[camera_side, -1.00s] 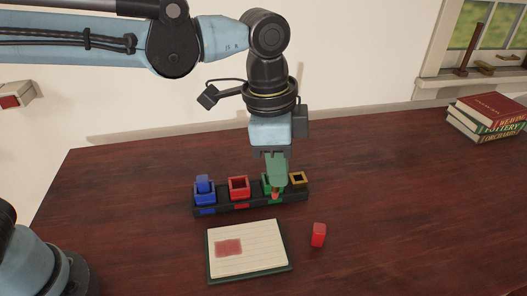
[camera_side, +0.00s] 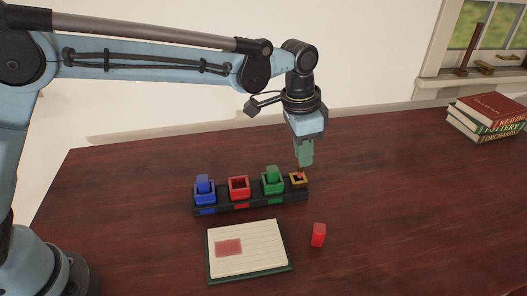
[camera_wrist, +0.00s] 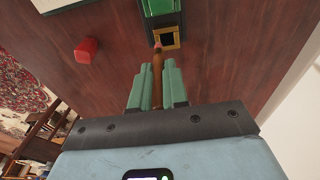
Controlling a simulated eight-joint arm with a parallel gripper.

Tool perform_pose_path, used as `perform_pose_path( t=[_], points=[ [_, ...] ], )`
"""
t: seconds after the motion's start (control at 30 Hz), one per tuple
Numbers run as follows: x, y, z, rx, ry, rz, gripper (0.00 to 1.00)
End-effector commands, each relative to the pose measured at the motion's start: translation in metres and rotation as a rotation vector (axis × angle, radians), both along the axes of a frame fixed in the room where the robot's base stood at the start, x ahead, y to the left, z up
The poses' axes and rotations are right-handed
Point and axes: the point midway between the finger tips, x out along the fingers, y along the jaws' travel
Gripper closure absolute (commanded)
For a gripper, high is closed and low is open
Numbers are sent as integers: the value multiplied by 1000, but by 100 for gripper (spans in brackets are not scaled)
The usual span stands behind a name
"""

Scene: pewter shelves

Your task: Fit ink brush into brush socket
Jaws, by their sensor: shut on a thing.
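My gripper (camera_side: 304,162) is shut on the ink brush and hangs tilted over the right end of the dark rack. In the wrist view, the brown-handled ink brush (camera_wrist: 157,76) sits between the green fingers, with its reddish tip pointing at the brush socket. The brush socket (camera_side: 291,182) is a small gold square frame with a dark opening; it also shows in the wrist view (camera_wrist: 178,44). There the tip overlaps the frame's near left corner, beside the opening. I cannot tell whether tip and frame touch.
The rack (camera_side: 223,210) also holds a blue cup with a blue block, an empty red cup (camera_side: 239,195) and a green cup with a green block. A red block (camera_side: 318,235) stands right of the notepad (camera_side: 262,245). Books (camera_side: 490,115) lie far right; the right table is clear.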

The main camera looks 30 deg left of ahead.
Motion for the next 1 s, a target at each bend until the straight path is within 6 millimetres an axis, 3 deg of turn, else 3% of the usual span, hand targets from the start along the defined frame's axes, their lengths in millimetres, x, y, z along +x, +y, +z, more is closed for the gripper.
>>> perform_pose_path(
  t=[0.23, 0.5, 0.93, 0.97, 1.0],
  points=[
    [11, 8, -14, -1, 1, -1, 100],
    [11, 8, -47, -1, 1, -1, 100],
    [11, 7, -52, -1, 1, -1, 100],
    [11, 8, -52, -1, 1, -1, 81],
    [11, 8, -51, -1, 1, -1, 75]
  ],
)
